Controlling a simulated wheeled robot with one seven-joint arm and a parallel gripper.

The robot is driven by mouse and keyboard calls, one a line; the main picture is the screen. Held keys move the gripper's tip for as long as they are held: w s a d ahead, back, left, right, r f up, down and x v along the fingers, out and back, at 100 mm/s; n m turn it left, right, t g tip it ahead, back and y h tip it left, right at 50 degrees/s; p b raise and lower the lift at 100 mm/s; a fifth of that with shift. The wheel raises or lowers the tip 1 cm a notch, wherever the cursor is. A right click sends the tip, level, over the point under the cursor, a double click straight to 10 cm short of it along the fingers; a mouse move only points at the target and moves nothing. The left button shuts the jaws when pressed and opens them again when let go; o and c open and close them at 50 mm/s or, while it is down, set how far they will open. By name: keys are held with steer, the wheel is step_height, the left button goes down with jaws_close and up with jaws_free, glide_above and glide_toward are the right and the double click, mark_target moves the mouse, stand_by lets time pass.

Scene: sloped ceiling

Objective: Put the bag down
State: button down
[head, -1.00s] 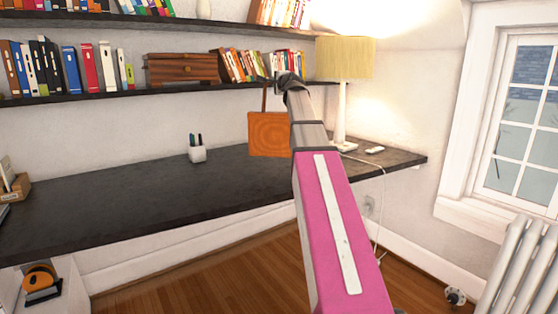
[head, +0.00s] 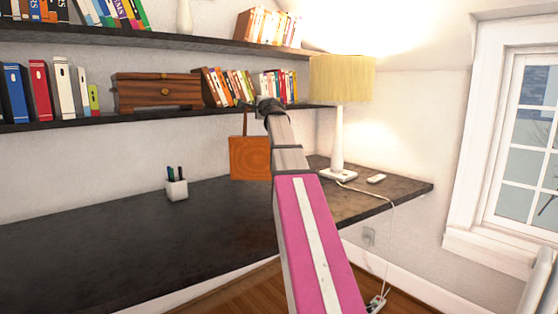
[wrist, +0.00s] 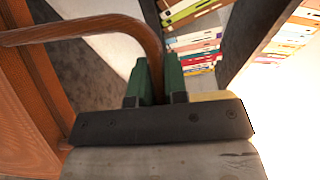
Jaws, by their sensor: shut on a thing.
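An orange-brown bag (head: 249,158) with a thin upright handle hangs over the dark desk (head: 110,222). My gripper (head: 268,106) is at the top of that handle, close to the lower shelf's front edge. In the wrist view, the green fingers of my gripper (wrist: 157,82) are closed on the bag's curved brown handle (wrist: 95,27). The bag's body (wrist: 25,120) fills the left side there. In the head view my arm hides the bag's right edge. I cannot tell whether the bag's bottom touches the desk.
A white pen cup (head: 177,189) stands on the desk left of the bag. A lamp (head: 338,140) and a small white object (head: 377,178) stand to the right. Bookshelves (head: 58,123) run above. The desk's left part is clear.

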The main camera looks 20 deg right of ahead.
steer(key=d+f, duration=0.2)
steer(key=d, duration=0.1)
steer(key=s+d+f, duration=0.1)
steer(key=d+f, duration=0.1)
steer(key=d, duration=0.1)
steer(key=s+d+f, duration=0.1)
steer(key=d+f, duration=0.1)
steer(key=d, duration=0.2)
steer(key=shift+s, duration=0.15)
steer(key=shift+f, duration=2.15)
steer(key=c, duration=1.1)
jaws_free()
steer(key=shift+c, duration=0.2)
steer(key=s, duration=1.2)
steer(key=shift+d, duration=0.45)
